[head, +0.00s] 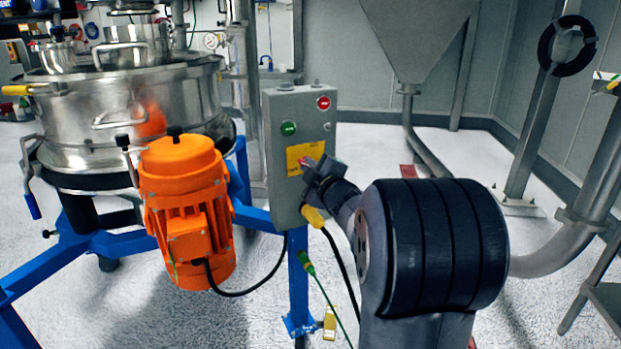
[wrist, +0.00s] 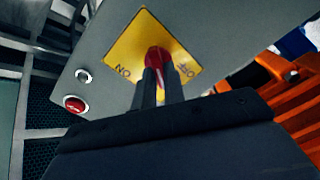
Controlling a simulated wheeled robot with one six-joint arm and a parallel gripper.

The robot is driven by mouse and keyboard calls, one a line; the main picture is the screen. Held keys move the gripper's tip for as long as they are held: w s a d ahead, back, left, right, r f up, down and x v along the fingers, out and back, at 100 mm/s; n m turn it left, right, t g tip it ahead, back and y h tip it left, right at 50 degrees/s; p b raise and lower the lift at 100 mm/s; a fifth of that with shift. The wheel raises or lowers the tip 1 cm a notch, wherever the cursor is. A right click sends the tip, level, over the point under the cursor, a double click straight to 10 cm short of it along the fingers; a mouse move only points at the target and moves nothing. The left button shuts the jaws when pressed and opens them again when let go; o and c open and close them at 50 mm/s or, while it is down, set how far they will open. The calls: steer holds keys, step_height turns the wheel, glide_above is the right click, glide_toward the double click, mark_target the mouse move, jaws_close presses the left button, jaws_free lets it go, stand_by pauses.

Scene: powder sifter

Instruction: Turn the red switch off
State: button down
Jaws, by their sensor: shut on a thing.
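The red switch (wrist: 157,53) is in the middle of a yellow plate (wrist: 140,34) in the wrist view. The plate has an ON label at the left and an OFF label at the right, both seen upside down. My gripper (wrist: 160,76) is shut on the red switch, with one dark finger on each side. In the head view my gripper (head: 319,172) is at the lower right of the yellow plate (head: 297,156) on the grey control box (head: 270,140). The fingers partly cover the switch, so I cannot tell its exact setting.
A green button (head: 288,128) and a red button (head: 323,103) are on the box above the plate. An orange motor (head: 184,200) and the steel sifter (head: 130,110) stand to the left. Cables hang below the box, beside a blue post (head: 298,280).

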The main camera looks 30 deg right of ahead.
steer(key=n+b, duration=0.1)
steer(key=n, duration=0.1)
steer(key=n+b, duration=0.3)
steer(key=shift+a+f+n, duration=0.1)
steer(key=shift+f+n, duration=0.2)
stand_by(0.5)
steer(key=c, duration=1.5)
jaws_free()
steer(key=shift+r, duration=0.1)
steer(key=s+p, duration=0.2)
steer(key=s, duration=0.9)
steer(key=shift+a, duration=0.15)
